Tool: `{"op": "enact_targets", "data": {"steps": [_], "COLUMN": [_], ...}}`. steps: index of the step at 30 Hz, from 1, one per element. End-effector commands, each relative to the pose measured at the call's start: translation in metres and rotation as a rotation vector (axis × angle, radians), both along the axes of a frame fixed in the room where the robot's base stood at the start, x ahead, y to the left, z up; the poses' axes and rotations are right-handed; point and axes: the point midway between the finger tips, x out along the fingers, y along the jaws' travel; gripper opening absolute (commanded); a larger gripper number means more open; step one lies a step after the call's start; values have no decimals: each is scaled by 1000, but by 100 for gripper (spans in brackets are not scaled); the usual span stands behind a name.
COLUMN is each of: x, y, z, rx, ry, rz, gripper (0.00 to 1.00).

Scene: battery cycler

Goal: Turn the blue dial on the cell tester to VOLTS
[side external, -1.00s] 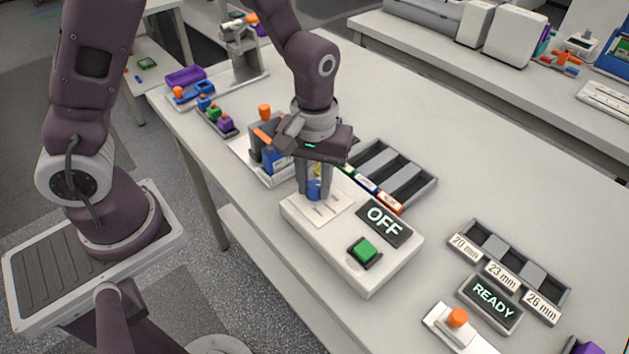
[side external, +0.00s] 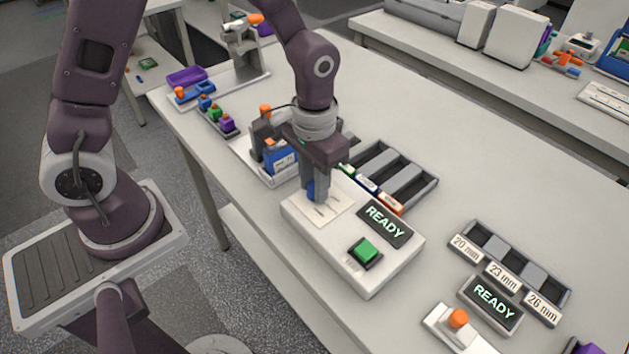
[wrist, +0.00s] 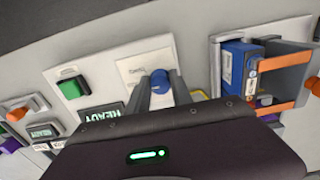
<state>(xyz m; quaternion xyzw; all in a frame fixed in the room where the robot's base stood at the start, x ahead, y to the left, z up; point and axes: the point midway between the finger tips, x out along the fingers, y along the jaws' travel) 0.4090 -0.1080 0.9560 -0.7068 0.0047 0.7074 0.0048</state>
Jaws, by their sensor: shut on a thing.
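The cell tester (side external: 345,262) is a white box on the bench, with a green button (side external: 366,249) and a dark display (side external: 384,224) that reads READY. The blue dial (side external: 312,190) stands on its pale label plate (side external: 327,212), mostly hidden by my fingers in the side view. In the wrist view the dial (wrist: 161,82) shows between my fingertips. My gripper (side external: 317,190) points down over the dial and is shut on it. The label words are too small to read, so the dial's pointed position cannot be told.
Behind the tester stands a holder with a blue pack (side external: 280,158) and orange parts. A dark tray with slots (side external: 395,178) lies close on the right. A second READY display (side external: 492,303), a size rack (side external: 510,262) and an orange knob (side external: 458,318) sit at the front right.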

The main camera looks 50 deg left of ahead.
Motion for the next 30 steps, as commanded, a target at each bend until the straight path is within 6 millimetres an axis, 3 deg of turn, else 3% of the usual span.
{"op": "enact_targets", "data": {"steps": [14,15,17,26,30], "x": [1,1,0,0,2], "y": [0,0,0,0,0], "z": [1,1,1,1,20], "rx": [-1,-1,0,0,-1], "ry": [-2,-2,-2,-1,-8], "rz": [-12,-12,-12,-12,-12], "gripper": [0,34,46,48,48]}}
